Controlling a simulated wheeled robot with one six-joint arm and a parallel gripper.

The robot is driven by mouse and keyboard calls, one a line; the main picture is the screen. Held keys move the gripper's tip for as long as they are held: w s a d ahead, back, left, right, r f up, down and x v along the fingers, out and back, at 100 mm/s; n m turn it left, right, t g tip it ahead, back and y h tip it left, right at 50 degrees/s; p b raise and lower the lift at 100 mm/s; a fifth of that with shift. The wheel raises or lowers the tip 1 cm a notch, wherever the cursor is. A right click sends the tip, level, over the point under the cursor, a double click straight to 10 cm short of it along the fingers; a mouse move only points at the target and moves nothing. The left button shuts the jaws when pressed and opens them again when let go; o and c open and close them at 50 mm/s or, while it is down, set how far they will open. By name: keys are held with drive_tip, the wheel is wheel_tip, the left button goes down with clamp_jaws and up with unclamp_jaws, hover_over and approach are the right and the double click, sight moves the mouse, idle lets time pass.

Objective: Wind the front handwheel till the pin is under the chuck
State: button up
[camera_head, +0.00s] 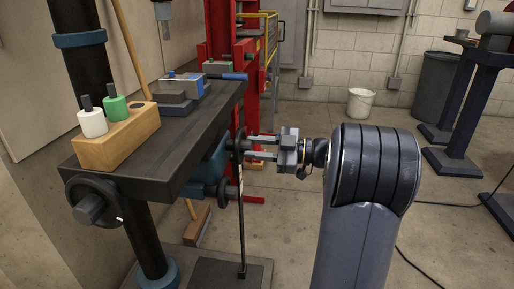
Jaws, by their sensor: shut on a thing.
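A dark round handwheel (95,203) with a stubby hub and a white mark is at the near left end of the black machine table (160,157). A second dark handwheel (238,172), seen nearly edge-on, is at the table's right side. My gripper (248,147) reaches in from the right, and its two fingers are shut on this second wheel's upper part; the exact grip is partly hidden. I cannot tell which wheel is the front one. The chuck (163,9) with a thin bit is at the top, cut by the frame. I cannot clearly make out the pin.
A wooden block (117,138) with white and green plugs and a grey-blue vise (180,90) sit on the table. A thin upright rod (242,235) stands below the second wheel. A red frame (222,35) is behind.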

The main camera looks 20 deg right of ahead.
drive_tip(key=shift+f, duration=0.1)
drive_tip(key=o, duration=1)
drive_tip(key=shift+c, duration=0.2)
drive_tip(key=shift+d, duration=0.1)
drive_tip(key=p+v, duration=0.2)
drive_tip(key=v, duration=0.8)
drive_tip(key=shift+s+d+p, duration=0.3)
drive_tip(key=shift+p, duration=0.1)
drive_tip(key=b+x, duration=0.2)
drive_tip(key=x, duration=0.9)
drive_tip(key=shift+b, duration=0.4)
